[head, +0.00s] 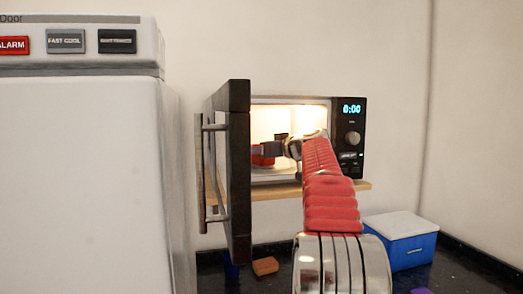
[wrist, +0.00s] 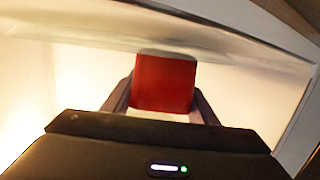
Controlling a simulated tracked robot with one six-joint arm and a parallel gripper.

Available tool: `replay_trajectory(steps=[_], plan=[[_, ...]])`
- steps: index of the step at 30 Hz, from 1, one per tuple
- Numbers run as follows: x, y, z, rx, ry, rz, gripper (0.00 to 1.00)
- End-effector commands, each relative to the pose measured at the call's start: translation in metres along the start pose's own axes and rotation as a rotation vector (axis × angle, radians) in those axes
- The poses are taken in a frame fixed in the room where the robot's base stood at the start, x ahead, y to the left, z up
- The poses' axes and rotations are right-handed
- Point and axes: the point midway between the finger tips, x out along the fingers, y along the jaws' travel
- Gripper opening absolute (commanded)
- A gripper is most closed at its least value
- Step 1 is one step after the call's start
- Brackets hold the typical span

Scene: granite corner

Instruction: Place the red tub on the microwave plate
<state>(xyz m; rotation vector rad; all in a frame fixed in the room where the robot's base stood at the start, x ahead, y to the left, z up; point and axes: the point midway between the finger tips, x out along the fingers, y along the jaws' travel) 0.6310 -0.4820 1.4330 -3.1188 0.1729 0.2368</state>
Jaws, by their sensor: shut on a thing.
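The red tub (wrist: 164,84) is between the two fingers of my gripper (wrist: 160,100) in the wrist view, and my gripper is shut on it. In the head view the tub (head: 261,156) shows as a small red patch inside the lit microwave (head: 290,182). My gripper (head: 268,150) reaches in through the open front. The microwave door (head: 239,170) stands open on the left. The plate is hard to make out in the head view, largely behind my arm. I cannot tell whether the tub touches it.
The microwave sits on a wooden shelf (head: 275,192). A white appliance (head: 85,180) stands close on the left. Below are a blue box with a white lid (head: 402,240), an orange block (head: 265,266) and a purple thing (head: 421,291) on the dark surface. The microwave's walls closely surround my gripper.

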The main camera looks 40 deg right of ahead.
Motion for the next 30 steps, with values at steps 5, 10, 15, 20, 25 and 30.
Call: replay_trajectory(steps=[5,10,15,20,25,30], plan=[[-0.0008,-0.0004,-0.002,-0.002,0.003,0.0,0.18],[-0.0003,-0.0001,0.0009,-0.001,0.001,0.0,0.55],[-0.0004,0.0,0.0008,-0.001,0.001,0.0,0.67],[-0.0004,0.0001,0.0007,-0.001,0.001,0.0,0.72],[-0.0005,0.0002,0.0003,-0.001,0.001,0.0,0.72],[-0.0066,0.0005,-0.0015,-0.001,0.001,0.001,0.72]])
